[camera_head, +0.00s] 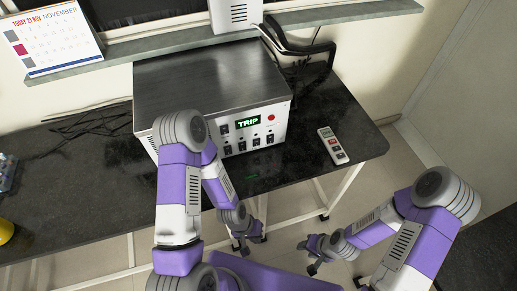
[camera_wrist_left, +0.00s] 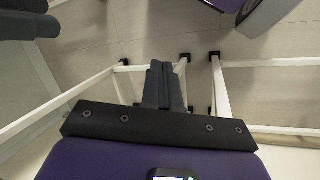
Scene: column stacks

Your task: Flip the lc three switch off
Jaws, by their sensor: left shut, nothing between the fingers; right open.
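A metal control box (camera_head: 215,75) stands on the black table. Its front panel carries a green display reading "TRIP", a red button (camera_head: 271,118) and several black switches (camera_head: 255,146). Labels on the panel are too small to read, so I cannot tell which switch is lc three. My left arm hides the left part of the panel. My left gripper (camera_head: 246,243) is below and in front of the table edge, apart from the box. In the left wrist view its fingers (camera_wrist_left: 163,85) are together and empty. My right gripper (camera_head: 311,257) is open and empty, low at the right.
A white remote (camera_head: 333,146) lies on the black table (camera_head: 70,215) right of the box. Black cables (camera_head: 85,120) lie at its left. A calendar (camera_head: 50,38) and a white device (camera_head: 235,14) stand on the shelf behind. White table legs (camera_wrist_left: 225,95) are near my left gripper.

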